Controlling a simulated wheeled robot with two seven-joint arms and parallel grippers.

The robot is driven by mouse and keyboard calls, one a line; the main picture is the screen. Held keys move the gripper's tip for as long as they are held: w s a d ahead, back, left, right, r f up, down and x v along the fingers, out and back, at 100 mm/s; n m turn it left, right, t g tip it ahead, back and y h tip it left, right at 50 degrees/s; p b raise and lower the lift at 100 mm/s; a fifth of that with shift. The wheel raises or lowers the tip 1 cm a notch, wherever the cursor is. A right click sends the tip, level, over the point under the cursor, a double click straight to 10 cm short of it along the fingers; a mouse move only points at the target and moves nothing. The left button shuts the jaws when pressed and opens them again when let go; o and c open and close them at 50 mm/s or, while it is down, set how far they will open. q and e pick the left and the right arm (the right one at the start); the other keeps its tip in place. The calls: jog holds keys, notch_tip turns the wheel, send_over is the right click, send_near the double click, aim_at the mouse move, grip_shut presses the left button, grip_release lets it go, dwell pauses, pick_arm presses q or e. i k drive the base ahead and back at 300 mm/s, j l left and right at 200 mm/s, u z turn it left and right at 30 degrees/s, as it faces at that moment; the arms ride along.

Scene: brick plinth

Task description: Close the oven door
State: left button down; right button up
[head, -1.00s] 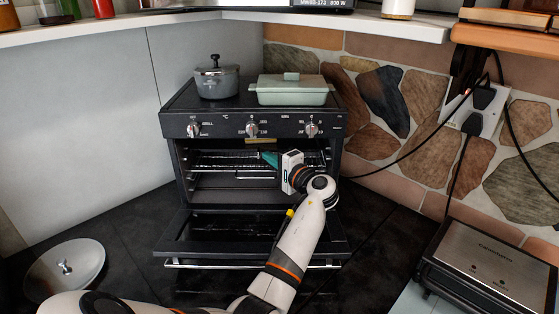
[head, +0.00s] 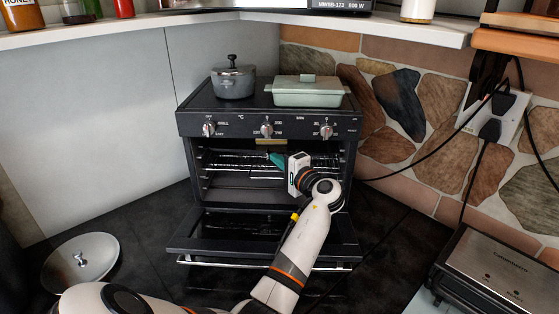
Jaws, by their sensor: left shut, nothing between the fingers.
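A black oven (head: 268,124) stands in the corner of the brick plinth. Its door (head: 225,232) is hinged at the bottom and lies open, folded down toward me, with a silver handle bar along its near edge. The lit cavity shows a wire rack (head: 228,167). My left arm reaches in over the open door from below. My left gripper (head: 272,157), with teal fingers, is shut and empty at the front of the cavity, by the rack and above the door. I cannot tell whether it touches the rack. My right gripper is not in view.
A grey pot (head: 233,82) and a pale green lidded dish (head: 307,93) sit on the oven top. A contact grill (head: 495,275) stands at lower right. A cord runs beside the oven's right side.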

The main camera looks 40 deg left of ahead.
aim_at(349, 250)
jog(key=l, duration=0.6)
jog(key=k+l, duration=0.45)
